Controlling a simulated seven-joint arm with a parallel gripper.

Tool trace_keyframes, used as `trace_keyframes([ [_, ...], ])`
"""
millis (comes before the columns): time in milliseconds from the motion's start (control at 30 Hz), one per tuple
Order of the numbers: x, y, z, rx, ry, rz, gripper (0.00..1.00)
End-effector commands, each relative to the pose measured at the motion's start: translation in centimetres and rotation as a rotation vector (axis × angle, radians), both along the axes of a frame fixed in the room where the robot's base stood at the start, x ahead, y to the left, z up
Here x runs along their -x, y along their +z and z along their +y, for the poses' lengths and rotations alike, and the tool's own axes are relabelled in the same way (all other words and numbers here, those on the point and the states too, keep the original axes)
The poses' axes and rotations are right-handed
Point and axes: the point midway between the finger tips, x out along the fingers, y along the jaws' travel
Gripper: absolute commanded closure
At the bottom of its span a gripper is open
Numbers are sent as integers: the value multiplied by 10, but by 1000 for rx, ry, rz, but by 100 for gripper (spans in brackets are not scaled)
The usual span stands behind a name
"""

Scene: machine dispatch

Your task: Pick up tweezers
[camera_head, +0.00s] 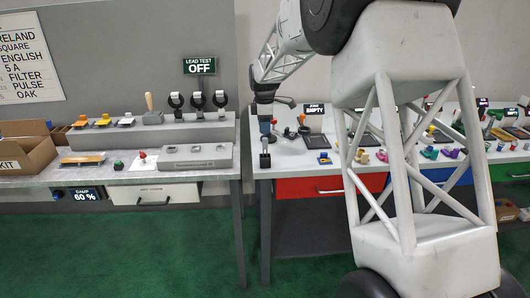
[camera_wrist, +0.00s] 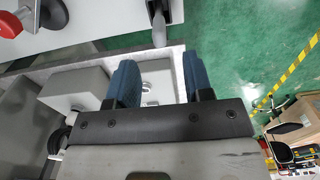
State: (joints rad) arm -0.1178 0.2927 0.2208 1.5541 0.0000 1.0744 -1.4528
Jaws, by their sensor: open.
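I cannot make out the tweezers with certainty in either view. My gripper (camera_head: 265,128) hangs down at the left end of the right-hand table in the head view, above a small dark upright piece (camera_head: 265,160) near the front edge. In the wrist view my gripper (camera_wrist: 160,62) has its two blue fingers apart with nothing held between them. A grey block with a round mark (camera_wrist: 157,82) shows in the gap, beyond the fingers. A dark piece with a rounded grey end (camera_wrist: 159,28) lies past the fingertips.
The left table carries grey stepped stands (camera_head: 195,157), a cardboard box (camera_head: 25,155) and a "LEAD TEST OFF" sign (camera_head: 199,66). The right table has a red drawer (camera_head: 325,186) and several small coloured items. A narrow gap separates the tables. My arm hides part of the right table.

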Motion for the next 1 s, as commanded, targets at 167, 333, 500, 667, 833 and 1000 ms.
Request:
trace_keyframes([
  [167,-1,0,0,0,2,0,53],
  [333,0,-1,0,0,1,0,53],
  [500,0,-11,0,0,1,0,53],
  [667,0,-23,0,0,1,1,53],
  [833,-1,-26,0,0,1,-1,53],
  [1000,0,-26,0,0,1,-1,53],
])
